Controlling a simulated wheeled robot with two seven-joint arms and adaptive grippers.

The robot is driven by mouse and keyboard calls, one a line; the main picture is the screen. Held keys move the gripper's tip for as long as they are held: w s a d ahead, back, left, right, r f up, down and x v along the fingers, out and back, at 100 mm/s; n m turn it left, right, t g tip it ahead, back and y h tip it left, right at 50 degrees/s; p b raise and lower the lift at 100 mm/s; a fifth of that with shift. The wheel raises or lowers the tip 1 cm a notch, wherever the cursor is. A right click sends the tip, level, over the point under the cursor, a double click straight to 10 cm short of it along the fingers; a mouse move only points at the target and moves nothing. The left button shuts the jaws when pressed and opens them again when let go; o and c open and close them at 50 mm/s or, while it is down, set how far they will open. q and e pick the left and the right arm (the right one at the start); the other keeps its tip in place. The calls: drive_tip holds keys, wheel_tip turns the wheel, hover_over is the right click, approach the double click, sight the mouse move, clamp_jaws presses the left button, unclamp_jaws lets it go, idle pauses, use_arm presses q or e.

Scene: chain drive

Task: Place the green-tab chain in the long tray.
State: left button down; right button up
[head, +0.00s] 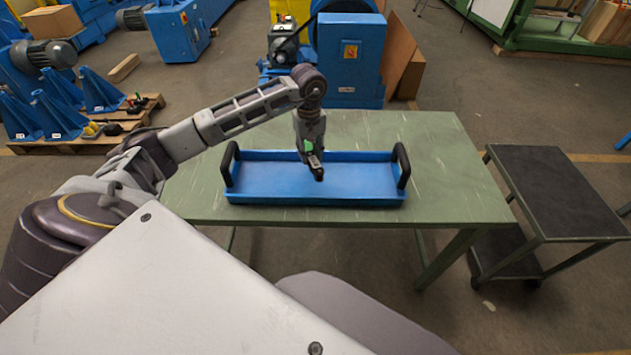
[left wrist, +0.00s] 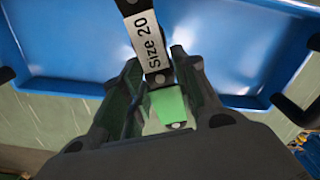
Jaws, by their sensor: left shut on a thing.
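The long tray (head: 270,182) is blue with black end handles and lies on the green table. My left gripper (head: 312,153) is above the middle of the tray, pointing down. In the left wrist view the left gripper (left wrist: 165,95) is shut on the green tab (left wrist: 168,106) of the green-tab chain. A white label reading "Size 20" (left wrist: 146,38) and dark chain parts show beyond the tab. In the head view the chain (head: 317,172) is a small dark piece below the fingers, over the tray. I cannot tell whether it touches the tray floor. My right gripper is not in view.
The green table (head: 440,150) has bare surface around the tray. A dark-topped cart (head: 560,190) stands to the right of it. Blue machinery (head: 350,60) stands behind the table, and a pallet with blue brackets (head: 75,115) is on the floor at the left.

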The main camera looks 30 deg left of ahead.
use_arm(q)
drive_tip(key=shift+w+a+r+n, duration=0.15)
drive_tip(key=shift+r+n, duration=0.1)
drive_tip(key=shift+n, duration=0.35)
drive_tip(key=shift+s+a+r+n, duration=0.1)
drive_tip(key=shift+r+n, duration=0.1)
drive_tip(key=shift+n, duration=0.4)
drive_tip(key=shift+a+n, duration=0.15)
drive_tip(key=shift+n, duration=0.95)
drive_tip(key=n, duration=0.4)
drive_tip(key=shift+s+a, duration=0.2)
drive_tip(key=shift+s+n, duration=0.1)
drive_tip(key=shift+n, duration=2.2)
drive_tip(key=shift+f, duration=0.1)
wheel_tip(320, 180, down, 5)
drive_tip(key=shift+r, duration=0.15)
drive_tip(key=shift+f, duration=0.65)
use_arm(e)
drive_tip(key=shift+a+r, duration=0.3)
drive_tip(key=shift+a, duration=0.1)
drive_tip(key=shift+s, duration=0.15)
